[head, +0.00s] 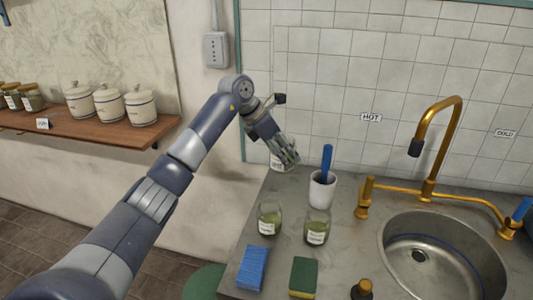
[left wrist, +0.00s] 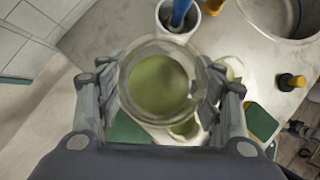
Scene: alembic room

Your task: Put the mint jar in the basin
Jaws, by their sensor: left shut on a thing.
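My left gripper (head: 288,153) is shut on a glass jar with green contents, held above the counter's back left corner near the tiled wall. In the left wrist view the jar (left wrist: 160,84) sits between the fingers (left wrist: 158,95), its round top facing the camera. Its label cannot be read, so I cannot tell if it is the mint jar. Two similar jars with green contents stand on the counter, a left one (head: 269,219) and a right one (head: 317,228). The round metal basin (head: 455,228) is at the right, apart from the held jar.
A white cup with a blue-handled brush (head: 322,190) stands near the held jar. A gold faucet (head: 428,150) rises behind the basin. White canisters (head: 140,106) stand on the left shelf.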

